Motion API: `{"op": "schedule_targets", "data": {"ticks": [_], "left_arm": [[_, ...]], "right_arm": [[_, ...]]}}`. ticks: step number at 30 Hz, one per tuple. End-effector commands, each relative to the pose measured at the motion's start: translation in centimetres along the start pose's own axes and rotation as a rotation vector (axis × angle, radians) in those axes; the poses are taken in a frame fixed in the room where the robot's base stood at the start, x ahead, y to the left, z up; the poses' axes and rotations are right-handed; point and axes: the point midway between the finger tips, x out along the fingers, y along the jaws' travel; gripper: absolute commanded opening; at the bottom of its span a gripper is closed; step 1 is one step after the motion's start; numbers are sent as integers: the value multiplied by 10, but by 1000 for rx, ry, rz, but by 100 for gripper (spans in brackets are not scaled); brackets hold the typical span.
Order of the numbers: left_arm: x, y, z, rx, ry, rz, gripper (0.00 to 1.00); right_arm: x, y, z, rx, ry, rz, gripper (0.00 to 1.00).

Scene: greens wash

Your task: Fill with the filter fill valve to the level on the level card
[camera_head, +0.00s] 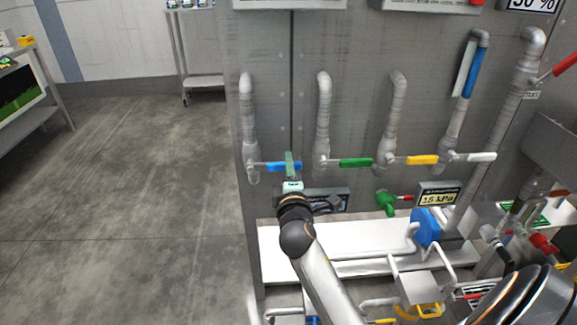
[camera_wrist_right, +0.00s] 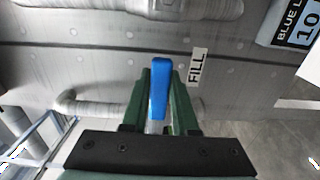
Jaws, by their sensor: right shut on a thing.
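The blue valve handle (camera_head: 277,166) sticks out level to the right from the leftmost grey pipe on the panel. My right gripper (camera_head: 290,163) is at its outer end. In the right wrist view the blue handle (camera_wrist_right: 159,88) lies between the green fingers of my right gripper (camera_wrist_right: 161,82), which is shut on it. A label reading FILL (camera_wrist_right: 196,68) is beside the handle there. A card reading 50 % (camera_head: 533,4) is at the top right, partly cut off. My left gripper is not in view.
Green (camera_head: 356,162), yellow (camera_head: 422,160) and white handles (camera_head: 481,157) sit in the same row. A display reading 15 kPa (camera_head: 438,198) and a blue-bodied part (camera_head: 427,227) are lower right. A red handle (camera_head: 565,65) is at the far right. The floor at left is clear.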

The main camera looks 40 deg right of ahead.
Motion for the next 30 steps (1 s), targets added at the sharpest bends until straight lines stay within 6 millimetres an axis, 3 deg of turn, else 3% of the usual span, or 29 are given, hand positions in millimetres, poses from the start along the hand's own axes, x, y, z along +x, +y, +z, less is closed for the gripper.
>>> {"op": "schedule_targets", "data": {"ticks": [9,10,17,30], "left_arm": [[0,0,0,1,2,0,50],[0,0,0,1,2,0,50],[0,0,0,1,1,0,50],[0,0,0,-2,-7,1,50]], "right_arm": [[0,-1,1,8,-2,-3,0],[0,-1,1,8,-2,-3,30],[0,-1,0,5,-1,-2,56],[1,0,1,3,0,-2,57]]}}
